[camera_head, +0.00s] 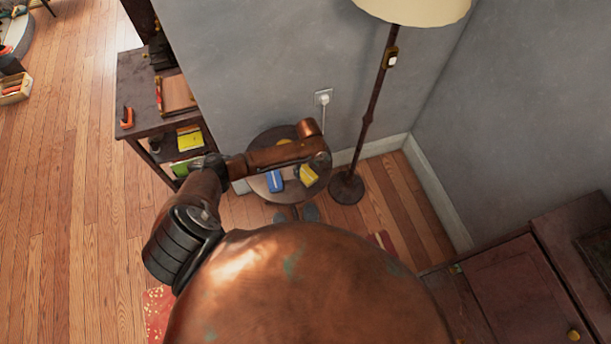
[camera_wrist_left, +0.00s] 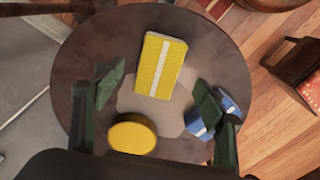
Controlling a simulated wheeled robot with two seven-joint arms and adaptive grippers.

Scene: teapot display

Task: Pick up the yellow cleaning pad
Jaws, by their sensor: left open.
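The yellow cleaning pad, a flat rectangle with a white stripe, lies on the round table (camera_wrist_left: 68,72) in the left wrist view; the pad (camera_wrist_left: 160,66) is near the top middle. In the head view, the pad (camera_head: 308,175) shows just below my left forearm. My left gripper (camera_wrist_left: 155,86) is open. Its two green fingers stand apart, with the pad ahead of and between them, and nothing is held. In the head view my arm hides most of the gripper. My right gripper is not in view.
A yellow round item (camera_wrist_left: 132,136) and a blue item (camera_wrist_left: 203,120) lie close to the fingers. A floor lamp (camera_head: 347,187) stands right of the table. A dark shelf (camera_head: 140,85) stands at left; walls close in behind. A chair (camera_wrist_left: 302,72) is at right.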

